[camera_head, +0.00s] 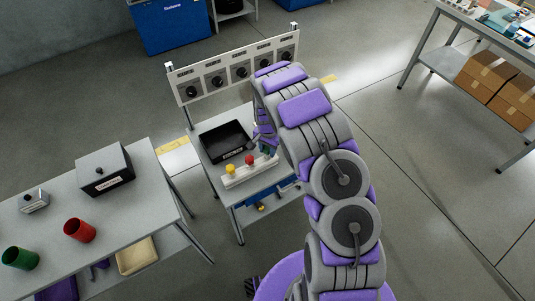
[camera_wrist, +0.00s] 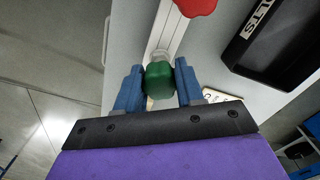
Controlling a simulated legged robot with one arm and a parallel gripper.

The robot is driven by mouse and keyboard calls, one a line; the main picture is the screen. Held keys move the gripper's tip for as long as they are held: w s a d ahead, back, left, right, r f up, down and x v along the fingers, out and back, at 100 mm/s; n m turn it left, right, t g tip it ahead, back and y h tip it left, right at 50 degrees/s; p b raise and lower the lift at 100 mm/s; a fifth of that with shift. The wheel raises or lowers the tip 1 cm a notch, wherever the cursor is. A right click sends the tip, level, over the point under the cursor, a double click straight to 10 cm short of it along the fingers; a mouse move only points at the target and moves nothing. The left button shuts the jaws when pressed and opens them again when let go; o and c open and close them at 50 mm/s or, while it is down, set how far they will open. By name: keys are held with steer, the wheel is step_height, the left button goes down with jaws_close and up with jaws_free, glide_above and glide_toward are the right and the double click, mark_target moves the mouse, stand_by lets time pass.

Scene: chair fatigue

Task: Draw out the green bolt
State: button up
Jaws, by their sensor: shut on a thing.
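The green bolt (camera_wrist: 159,80) shows its knobbed green head between the two blue fingers of my gripper (camera_wrist: 159,86) in the wrist view. The fingers touch it on both sides. The head is next to the end of a white rail (camera_wrist: 173,32), by a pale round collar; I cannot tell how deep the bolt sits. In the head view the rail (camera_head: 240,178) lies on a small table, with a yellow bolt (camera_head: 230,170) and a red bolt (camera_head: 249,160) upright on it. The red bolt also shows in the wrist view (camera_wrist: 196,6). My arm largely hides the gripper in the head view.
A black tray (camera_head: 224,141) marked "BOLTS" lies behind the rail, and a panel of dials (camera_head: 240,69) stands behind it. A side table (camera_head: 140,205) at left holds a grey box (camera_head: 104,168), a red cup (camera_head: 79,230) and a green cup (camera_head: 20,258).

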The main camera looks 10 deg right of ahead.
steer(key=shift+r+p, duration=0.6)
steer(key=shift+r, duration=1.6)
steer(key=shift+r+p, duration=0.65)
steer(key=shift+r, duration=1.35)
